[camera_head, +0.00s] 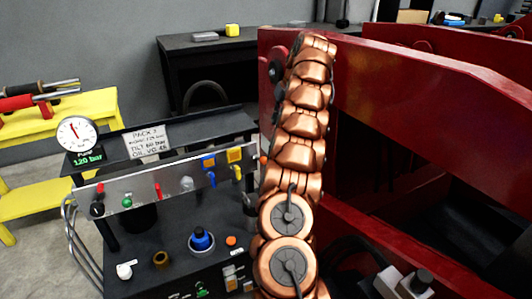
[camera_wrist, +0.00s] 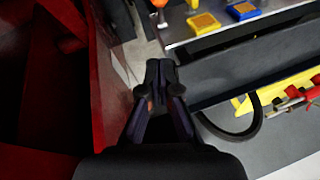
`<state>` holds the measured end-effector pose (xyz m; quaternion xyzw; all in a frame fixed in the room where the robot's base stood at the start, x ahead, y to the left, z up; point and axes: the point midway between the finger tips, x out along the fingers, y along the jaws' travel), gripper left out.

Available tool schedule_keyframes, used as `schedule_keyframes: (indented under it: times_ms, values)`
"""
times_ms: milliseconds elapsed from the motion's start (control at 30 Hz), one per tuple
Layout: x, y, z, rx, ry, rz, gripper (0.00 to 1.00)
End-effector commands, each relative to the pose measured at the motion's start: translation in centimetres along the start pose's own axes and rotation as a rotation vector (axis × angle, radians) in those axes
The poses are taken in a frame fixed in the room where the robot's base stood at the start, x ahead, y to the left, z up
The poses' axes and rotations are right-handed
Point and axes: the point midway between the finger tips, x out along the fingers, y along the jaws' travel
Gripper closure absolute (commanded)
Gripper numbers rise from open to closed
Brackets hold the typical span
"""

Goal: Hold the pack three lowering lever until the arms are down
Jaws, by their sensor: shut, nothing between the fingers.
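The valve panel (camera_head: 140,188) carries a row of levers: a black-knobbed one (camera_head: 97,208), a green one (camera_head: 127,201), a red one (camera_head: 158,191), a blue one (camera_head: 211,178) and a yellow one (camera_head: 237,173). I cannot tell which is the pack three lowering lever. Large red beams (camera_head: 400,85) stand at the right; whether they are the arms is unclear. My gripper (camera_wrist: 160,70) is shut and empty in the wrist view, below the panel edge and apart from an orange lever (camera_wrist: 160,5). My copper arm hides it in the head view.
A pump gauge (camera_head: 77,134) reading 120 bar and a paper sign (camera_head: 147,141) stand behind the panel. A blue knob (camera_head: 201,240) sits in front. A yellow bench (camera_head: 65,130) stands at left. Red structure (camera_wrist: 95,90) lies close left of my gripper.

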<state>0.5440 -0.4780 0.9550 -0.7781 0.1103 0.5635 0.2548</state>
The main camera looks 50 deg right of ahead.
Motion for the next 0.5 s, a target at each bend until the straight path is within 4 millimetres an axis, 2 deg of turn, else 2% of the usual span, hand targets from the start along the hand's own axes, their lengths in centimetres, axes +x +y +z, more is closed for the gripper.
schedule_keyframes:
  times_ms: [333, 500]
  values:
    - [0.01, -0.04, -0.03, -0.001, 0.001, 0.000, 1.00]
    - [0.68, -0.04, -0.07, 0.000, 0.001, 0.000, 1.00]
